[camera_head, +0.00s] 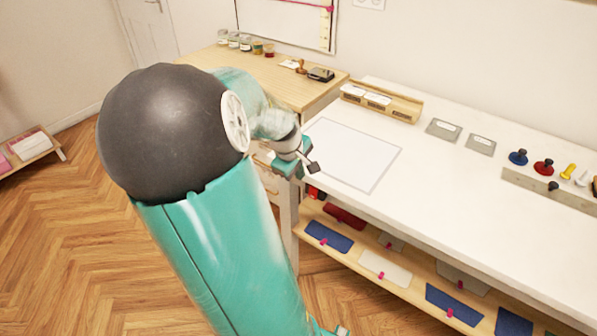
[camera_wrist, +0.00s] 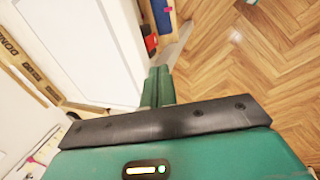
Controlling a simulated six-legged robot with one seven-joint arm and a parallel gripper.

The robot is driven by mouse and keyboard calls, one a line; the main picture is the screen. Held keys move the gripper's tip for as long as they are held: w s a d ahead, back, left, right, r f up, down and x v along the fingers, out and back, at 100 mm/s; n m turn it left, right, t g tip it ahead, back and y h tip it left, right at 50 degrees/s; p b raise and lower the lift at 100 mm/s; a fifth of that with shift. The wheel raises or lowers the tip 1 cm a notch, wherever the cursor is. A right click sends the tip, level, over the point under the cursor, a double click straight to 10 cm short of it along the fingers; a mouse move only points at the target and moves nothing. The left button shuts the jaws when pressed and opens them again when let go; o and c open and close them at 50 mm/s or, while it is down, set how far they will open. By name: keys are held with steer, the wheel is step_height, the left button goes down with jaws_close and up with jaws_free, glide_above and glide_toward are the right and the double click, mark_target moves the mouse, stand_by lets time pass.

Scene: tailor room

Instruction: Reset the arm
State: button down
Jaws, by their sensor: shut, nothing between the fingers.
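My arm is folded in front of the head camera, with its dark round joint and teal link covering much of the left and middle. My gripper (camera_head: 298,166) is at the left end of the white table (camera_head: 440,190), beside the pale outlined sheet (camera_head: 352,155); I cannot tell its exact height above the table. In the wrist view its two teal fingers (camera_wrist: 158,86) lie together, shut and empty. They point past the table's edge toward the wood floor.
A wooden desk (camera_head: 285,85) with jars and a stamp stands behind. A wooden holder (camera_head: 382,102) and grey plates (camera_head: 443,129) lie along the table's back. A shelf below holds folded cloths (camera_head: 385,269). Open herringbone floor (camera_head: 75,225) lies left.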

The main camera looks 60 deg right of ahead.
steer(key=shift+w+a, duration=0.1)
steer(key=shift+a, duration=0.05)
stand_by(0.5)
steer(key=w+a+r+t+y, duration=0.2)
steer(key=w+a, duration=0.3)
steer(key=a, duration=0.5)
steer(key=w+a+r+t+y, duration=0.1)
steer(key=w+a+r+t, duration=0.1)
steer(key=w+a, duration=0.55)
steer(key=s+a+r, duration=0.2)
steer(key=a+r, duration=0.1)
steer(key=a, duration=0.5)
steer(key=s+a+r+n+t, duration=0.1)
steer(key=s+a+r, duration=0.1)
steer(key=a, duration=0.6)
steer(key=s+a+r+t+y, duration=0.1)
steer(key=s+a+r, duration=0.2)
steer(key=a, duration=0.5)
steer(key=shift+a+r+n, duration=0.15)
steer(key=shift+r+n, duration=0.25)
steer(key=shift+r, duration=0.45)
steer(key=shift+s, duration=0.1)
